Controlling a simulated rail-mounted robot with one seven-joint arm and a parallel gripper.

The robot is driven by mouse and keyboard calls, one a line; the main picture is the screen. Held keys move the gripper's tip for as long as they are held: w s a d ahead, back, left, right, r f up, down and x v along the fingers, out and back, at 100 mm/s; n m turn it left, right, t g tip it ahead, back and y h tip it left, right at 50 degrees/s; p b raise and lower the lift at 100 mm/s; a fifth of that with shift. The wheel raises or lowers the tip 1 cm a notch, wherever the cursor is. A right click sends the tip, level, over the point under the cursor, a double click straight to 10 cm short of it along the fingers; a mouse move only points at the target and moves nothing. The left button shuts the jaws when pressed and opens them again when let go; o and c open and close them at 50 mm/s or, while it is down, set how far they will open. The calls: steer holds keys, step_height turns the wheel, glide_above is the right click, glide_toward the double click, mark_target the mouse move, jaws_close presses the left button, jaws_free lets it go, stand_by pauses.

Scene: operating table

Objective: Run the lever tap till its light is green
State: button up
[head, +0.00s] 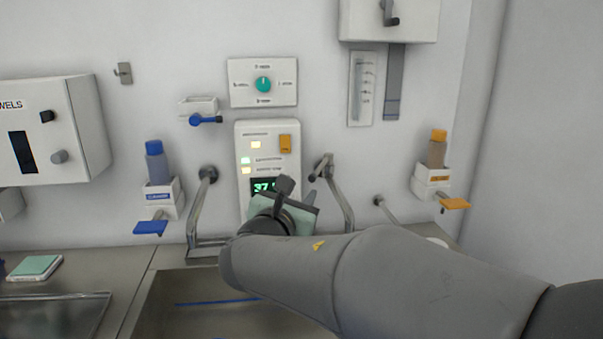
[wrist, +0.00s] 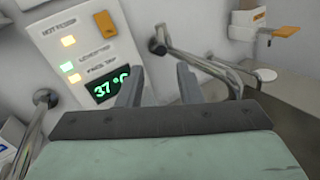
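A white control panel (head: 245,197) on the wall has a green-digit display reading 37 and several small lights. In the wrist view, the middle left light (wrist: 66,66) glows green beside a blurred label that seems to read lever tap; the light below (wrist: 74,78) is yellow. A metal tap (head: 346,205) with a short handle is right of the panel; its wall mount shows in the wrist view (wrist: 158,45). Another metal tap (head: 199,205) is left. My gripper (wrist: 160,84) is open and empty, before the panel's lower right, apart from the right tap. No water is visible.
A sink basin (head: 150,305) lies below, partly hidden by my arm. Bottle dispensers with a blue lever (head: 150,228) and an orange lever (head: 455,204) flank the taps. A white dial box (head: 240,95) is above the panel, and a towel box (head: 85,125) is at left.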

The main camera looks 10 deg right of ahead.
mark_target(317, 170)
steer(key=p+x, duration=0.1)
steer(key=x, duration=1.1)
steer(key=shift+w+d, duration=0.15)
steer(key=shift+d, duration=0.05)
jaws_close()
